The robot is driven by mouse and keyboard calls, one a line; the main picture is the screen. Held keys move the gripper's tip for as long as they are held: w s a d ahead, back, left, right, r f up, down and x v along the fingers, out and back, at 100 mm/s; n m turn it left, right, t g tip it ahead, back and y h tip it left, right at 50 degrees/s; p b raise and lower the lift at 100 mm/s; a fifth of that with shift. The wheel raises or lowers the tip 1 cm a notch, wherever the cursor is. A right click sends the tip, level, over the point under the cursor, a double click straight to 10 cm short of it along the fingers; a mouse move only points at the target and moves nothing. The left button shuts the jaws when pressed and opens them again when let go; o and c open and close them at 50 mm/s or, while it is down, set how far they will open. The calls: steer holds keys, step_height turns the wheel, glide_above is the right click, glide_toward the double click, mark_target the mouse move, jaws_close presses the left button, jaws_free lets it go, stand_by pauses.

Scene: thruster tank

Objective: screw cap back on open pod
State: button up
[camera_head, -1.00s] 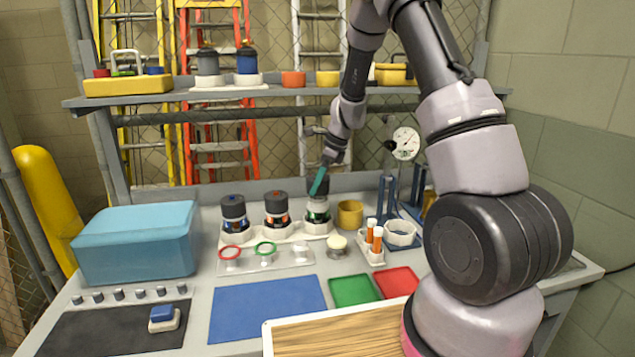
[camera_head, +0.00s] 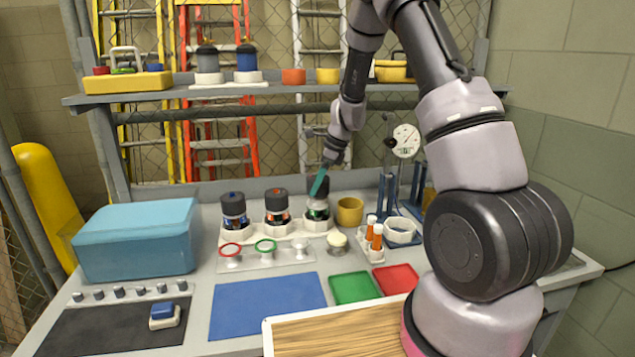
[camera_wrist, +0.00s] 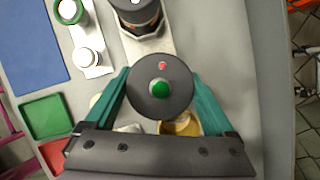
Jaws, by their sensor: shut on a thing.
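In the head view three pods stand in a row in white holders. The left pod (camera_head: 233,211) has a dark cap with a blue mark, and the middle pod (camera_head: 277,206) has a dark cap with an orange mark. The right pod (camera_head: 317,211) shows green inside, with a dark cap (camera_head: 317,187) on top of it. My gripper (camera_head: 322,178) is at this cap from above. In the wrist view the cap (camera_wrist: 155,100) is round and dark, with a green centre and a small red mark, between my teal fingers (camera_wrist: 160,92). Whether its thread is seated is hidden.
A clear rack with a red ring (camera_head: 230,250) and a green ring (camera_head: 265,246) stands in front of the pods. A yellow cup (camera_head: 350,211) and orange-filled tubes (camera_head: 377,237) are close on the right. A blue mat (camera_head: 267,306) lies clear in front.

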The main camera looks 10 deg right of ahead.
steer(key=shift+f, duration=1.6)
stand_by(1.2)
steer(key=o, duration=1.1)
steer(key=shift+r, duration=0.1)
steer(key=v, duration=1)
steer(key=shift+r, duration=0.3)
